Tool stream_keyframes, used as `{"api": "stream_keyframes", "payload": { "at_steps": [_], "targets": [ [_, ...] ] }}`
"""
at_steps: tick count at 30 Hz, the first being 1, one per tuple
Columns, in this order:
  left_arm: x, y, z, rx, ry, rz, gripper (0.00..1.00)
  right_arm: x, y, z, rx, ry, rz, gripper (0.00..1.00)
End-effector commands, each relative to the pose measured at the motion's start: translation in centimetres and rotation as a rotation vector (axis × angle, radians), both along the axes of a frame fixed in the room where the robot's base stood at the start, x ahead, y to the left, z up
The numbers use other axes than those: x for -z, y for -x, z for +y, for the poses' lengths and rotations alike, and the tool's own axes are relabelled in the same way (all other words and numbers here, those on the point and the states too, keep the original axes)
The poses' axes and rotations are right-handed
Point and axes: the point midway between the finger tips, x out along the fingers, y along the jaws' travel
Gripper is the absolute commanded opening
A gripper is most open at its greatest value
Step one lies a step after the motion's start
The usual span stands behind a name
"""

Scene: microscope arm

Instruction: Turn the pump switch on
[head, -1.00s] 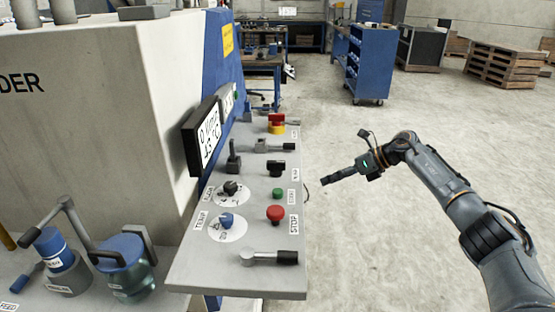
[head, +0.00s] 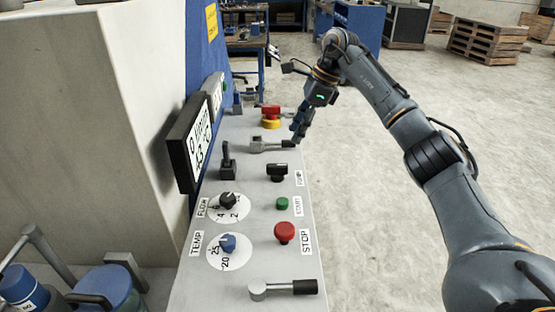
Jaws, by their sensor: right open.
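The pump switch (head: 277,171) is a black rotary knob on the grey control panel (head: 262,262), beside a small label that seems to read PUMP. It sits above the green START button (head: 282,204) in the head view. My right gripper (head: 298,138) is above the panel's right edge, fingers pointing down, near the black end of a lever (head: 265,145) beyond the switch. It is open and holds nothing visible. It is apart from the switch; whether it touches the lever I cannot tell. My left gripper is not in view.
A red STOP button (head: 286,232), FLOW knob (head: 227,200), blue TEMP knob (head: 228,242), upright black lever (head: 227,160) and near lever (head: 284,289) crowd the panel. A red-and-yellow switch (head: 271,115) is at the far end. A display (head: 192,148) stands left.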

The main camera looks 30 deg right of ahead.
Motion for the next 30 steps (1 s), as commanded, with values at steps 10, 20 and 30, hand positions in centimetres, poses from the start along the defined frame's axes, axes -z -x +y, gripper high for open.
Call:
{"api": "stream_keyframes", "payload": {
  "at_steps": [10, 20, 30],
  "targets": [
    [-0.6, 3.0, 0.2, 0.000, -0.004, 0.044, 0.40, 6.9, -1.2, 2.7, -0.001, -0.003, 0.004, 0.43],
    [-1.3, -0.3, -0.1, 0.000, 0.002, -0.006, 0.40, 10.5, -1.9, 4.0, 0.001, -0.002, 0.002, 0.43],
    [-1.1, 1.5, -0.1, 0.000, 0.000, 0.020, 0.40, 10.8, -2.0, 4.1, 0.001, -0.002, 0.001, 0.41]
  ]
}}
